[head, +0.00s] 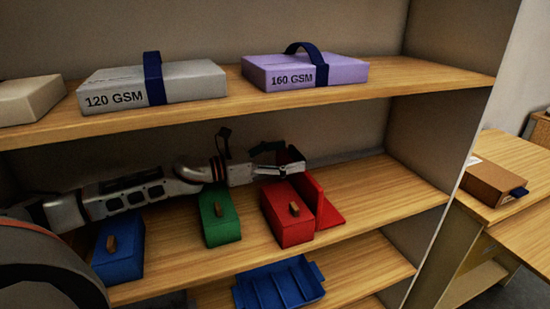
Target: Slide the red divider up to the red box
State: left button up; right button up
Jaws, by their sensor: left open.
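The red box (284,217), with a small wooden knob on its lid, sits on the middle shelf. The red divider (331,214) stands upright just to the right of the red box, its flat foot reaching out to the right. Little or no gap shows between them; I cannot tell whether they touch. My left gripper (287,160) is open, behind the red box and close to the back end of the divider. I cannot tell whether a finger touches the divider. My right gripper is out of view.
A green box (220,219) and a blue box (117,252) stand left on the same shelf. The shelf right of the divider is bare. The upper shelf holds a grey package (190,82) and a purple one (345,71). A blue tray (278,287) lies below.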

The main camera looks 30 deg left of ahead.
pick_arm(q)
jog(key=shift+v, duration=3.55)
